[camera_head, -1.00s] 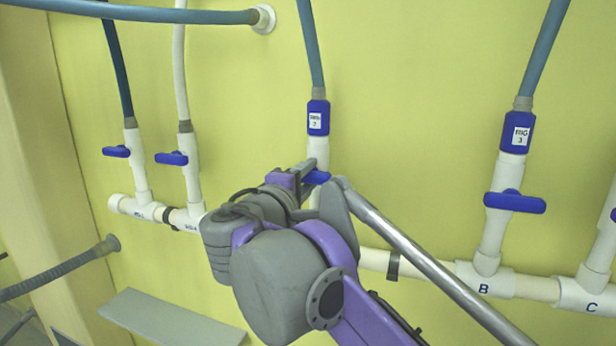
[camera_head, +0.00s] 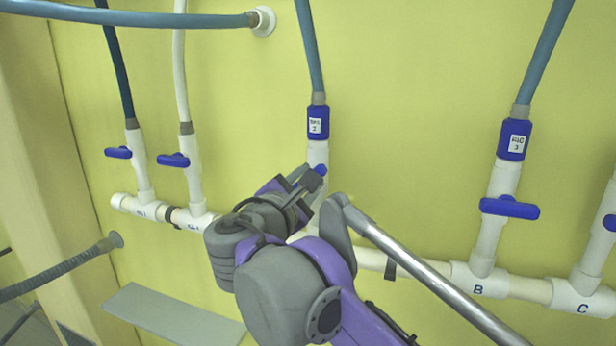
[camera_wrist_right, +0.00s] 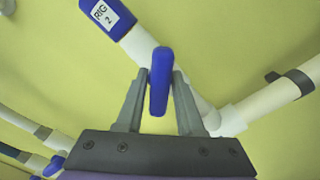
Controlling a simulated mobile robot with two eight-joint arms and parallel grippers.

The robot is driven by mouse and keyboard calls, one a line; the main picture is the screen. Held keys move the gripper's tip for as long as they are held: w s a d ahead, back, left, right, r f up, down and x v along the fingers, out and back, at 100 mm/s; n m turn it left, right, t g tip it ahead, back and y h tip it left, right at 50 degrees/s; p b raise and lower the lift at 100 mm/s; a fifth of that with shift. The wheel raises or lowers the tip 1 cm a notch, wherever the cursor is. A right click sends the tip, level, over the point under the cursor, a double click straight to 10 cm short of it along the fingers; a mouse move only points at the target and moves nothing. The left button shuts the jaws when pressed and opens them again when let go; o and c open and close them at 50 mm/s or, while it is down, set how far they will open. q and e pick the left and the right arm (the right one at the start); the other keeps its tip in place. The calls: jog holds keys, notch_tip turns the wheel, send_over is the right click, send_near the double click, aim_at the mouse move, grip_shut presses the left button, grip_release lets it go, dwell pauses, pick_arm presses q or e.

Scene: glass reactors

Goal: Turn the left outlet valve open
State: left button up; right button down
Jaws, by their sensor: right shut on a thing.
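A blue valve handle (camera_head: 320,170) sits on the white vertical pipe (camera_head: 318,152) below the blue connector (camera_head: 318,122) labelled RIG 2. My right gripper (camera_head: 312,180) is at this handle and partly hides it and the pipe. In the right wrist view the handle (camera_wrist_right: 160,82) stands between the two grey fingers (camera_wrist_right: 159,100), which are shut on it. There the handle lies at an angle to the diagonal white pipe. My left gripper is not in view.
Other blue valve handles show at the left (camera_head: 118,152), beside it (camera_head: 173,160), and at the right (camera_head: 510,207) below RIG 3. A horizontal white pipe (camera_head: 430,268) runs along the yellow wall behind my arm. A grey shelf (camera_head: 170,316) is at lower left.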

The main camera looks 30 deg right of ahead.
jog(key=n, duration=0.3)
jog(key=shift+n, duration=2.7)
jog(key=c, duration=0.7)
grip_release()
jog(key=b+v, duration=0.1)
jog(key=v, duration=1)
jog(key=shift+f, duration=0.1)
